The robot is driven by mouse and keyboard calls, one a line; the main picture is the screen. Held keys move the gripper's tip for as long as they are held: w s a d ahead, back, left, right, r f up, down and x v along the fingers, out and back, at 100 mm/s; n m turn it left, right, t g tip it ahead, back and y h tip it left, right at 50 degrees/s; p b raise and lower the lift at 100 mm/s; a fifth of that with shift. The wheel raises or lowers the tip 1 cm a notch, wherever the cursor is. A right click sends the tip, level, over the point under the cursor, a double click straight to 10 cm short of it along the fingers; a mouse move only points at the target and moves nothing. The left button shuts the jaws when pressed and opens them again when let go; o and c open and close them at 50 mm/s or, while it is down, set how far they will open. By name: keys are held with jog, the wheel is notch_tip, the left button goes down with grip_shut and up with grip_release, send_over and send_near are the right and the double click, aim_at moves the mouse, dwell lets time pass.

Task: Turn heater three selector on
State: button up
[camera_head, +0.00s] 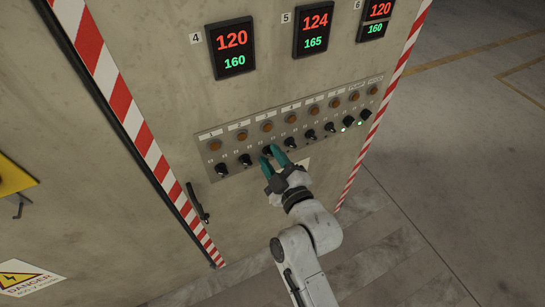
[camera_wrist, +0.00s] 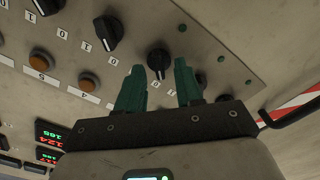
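The heater three selector (camera_head: 267,150) is the third black knob from the left in the panel's lower row. In the wrist view this black knob (camera_wrist: 158,60) lies between my two teal fingertips, with a visible gap on each side. My gripper (camera_head: 271,154) is open with its fingers at this knob; I cannot tell whether they touch it. It also shows in the wrist view (camera_wrist: 159,70). A pale pointer mark shows on the knob, but which printed position it points to is unclear. The amber lamp (camera_head: 267,127) above it looks unlit.
The selector panel (camera_head: 235,177) holds several similar knobs, with neighbours (camera_head: 245,160) and (camera_head: 290,143) close on both sides. Two small green lights glow at its right end. Number displays (camera_head: 233,48) sit above. A dark handle (camera_head: 198,205) stands out at the lower left.

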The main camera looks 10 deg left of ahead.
grip_shut()
dwell(0.3)
dwell(0.4)
jog(key=m, duration=0.4)
jog(key=shift+d+m, duration=0.1)
jog(key=shift+m, duration=0.3)
jog(key=m, duration=0.4)
jog(key=shift+w+d+r+m, duration=0.1)
jog(key=shift+r+m, duration=0.05)
jog(key=shift+m, duration=0.15)
jog(key=m+p, duration=0.1)
jog(key=m, duration=0.3)
jog(key=shift+w+d, duration=0.1)
jog(key=shift+d+m+p, duration=0.1)
jog(key=shift+m+p, duration=0.3)
jog(key=shift+m, duration=1.8)
